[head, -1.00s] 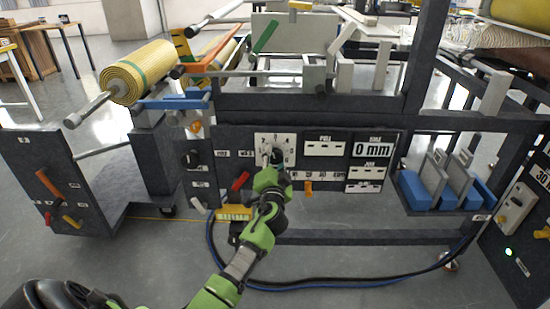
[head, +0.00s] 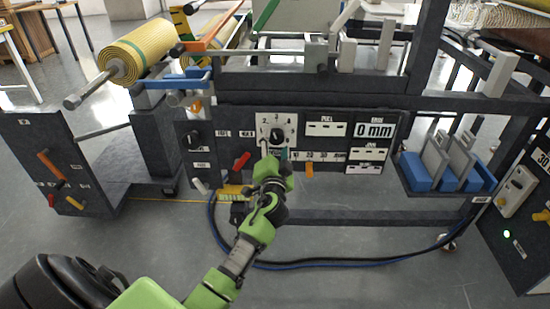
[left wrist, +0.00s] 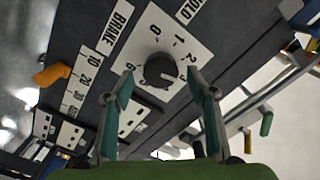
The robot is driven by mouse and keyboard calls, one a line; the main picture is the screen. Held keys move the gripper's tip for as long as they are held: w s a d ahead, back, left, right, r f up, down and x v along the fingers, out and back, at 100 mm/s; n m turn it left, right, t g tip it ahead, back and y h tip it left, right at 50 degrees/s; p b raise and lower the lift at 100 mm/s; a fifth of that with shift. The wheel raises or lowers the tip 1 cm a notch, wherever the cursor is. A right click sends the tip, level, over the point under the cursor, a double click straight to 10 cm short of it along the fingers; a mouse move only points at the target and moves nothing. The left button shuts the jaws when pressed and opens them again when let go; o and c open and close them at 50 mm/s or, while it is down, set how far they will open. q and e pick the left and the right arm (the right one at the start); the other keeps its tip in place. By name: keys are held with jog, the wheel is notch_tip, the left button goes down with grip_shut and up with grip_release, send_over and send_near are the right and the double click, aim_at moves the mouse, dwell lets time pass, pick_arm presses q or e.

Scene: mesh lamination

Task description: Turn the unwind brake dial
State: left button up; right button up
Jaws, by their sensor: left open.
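The brake dial is a round black knob (head: 277,136) on a white numbered plate (head: 262,123) on the machine's dark front panel. In the left wrist view the knob (left wrist: 161,71) shows in front of the fingers, with numbers around it and a BRAKE label (left wrist: 118,20) beside the plate. My left gripper (head: 274,153) is just below the knob in the head view. Its two fingers are apart, and in the left wrist view the gap between the fingertips (left wrist: 160,82) lines up with the knob. I cannot tell whether they touch it. My right gripper is not seen.
An orange lever (head: 309,170) and a red lever (head: 242,161) are close to the dial on the panel. Another black knob (head: 192,139) is on the left. A yellow roll (head: 137,53) hangs at upper left. Blue cables run along the floor below.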

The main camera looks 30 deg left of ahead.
pick_arm(q)
jog(key=v, duration=0.8)
jog(key=shift+s+d, duration=0.15)
jog(key=shift+d, duration=0.05)
